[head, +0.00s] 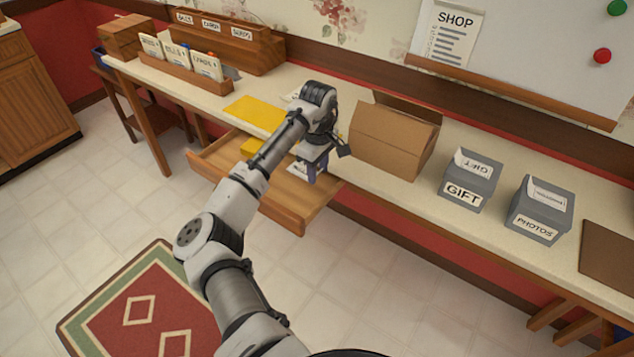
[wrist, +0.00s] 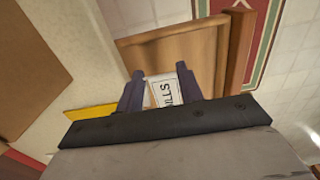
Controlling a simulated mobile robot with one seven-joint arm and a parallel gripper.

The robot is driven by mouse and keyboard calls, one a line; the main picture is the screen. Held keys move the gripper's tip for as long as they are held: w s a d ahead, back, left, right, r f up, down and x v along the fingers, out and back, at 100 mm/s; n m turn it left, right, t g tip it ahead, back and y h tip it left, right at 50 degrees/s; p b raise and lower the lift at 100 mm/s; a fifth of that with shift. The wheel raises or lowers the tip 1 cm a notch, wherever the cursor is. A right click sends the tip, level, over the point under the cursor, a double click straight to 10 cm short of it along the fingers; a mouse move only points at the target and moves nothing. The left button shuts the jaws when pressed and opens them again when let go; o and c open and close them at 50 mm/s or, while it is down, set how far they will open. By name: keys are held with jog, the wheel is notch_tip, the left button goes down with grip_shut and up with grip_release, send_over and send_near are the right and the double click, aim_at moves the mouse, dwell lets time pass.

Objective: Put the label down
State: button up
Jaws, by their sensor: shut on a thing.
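A white label (wrist: 165,92) with black print, of which "ILLS" can be read, stands between the fingers in the wrist view. My gripper (wrist: 160,92) is shut on it. In the head view my gripper (head: 314,172) hangs over the open wooden drawer (head: 290,210), pointing down. A small white edge of the label (head: 299,169) shows beside the fingers there. The drawer also fills much of the wrist view (wrist: 175,55), beyond the label. I cannot tell how high the label is above the drawer's floor.
A yellow folder (head: 254,115) lies on the counter, and a yellow item (head: 251,146) is in the drawer. An open cardboard box (head: 390,140) stands right of my gripper. Grey boxes marked GIFT (head: 468,182) and PHOTOS (head: 540,212) stand farther right. A wooden organizer (head: 228,45) is back left.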

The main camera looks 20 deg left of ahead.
jog(key=shift+f+p, duration=0.35)
jog(key=shift+f, duration=2.7)
jog(key=o, duration=0.9)
jog(key=shift+f, duration=0.1)
jog(key=shift+o, duration=0.2)
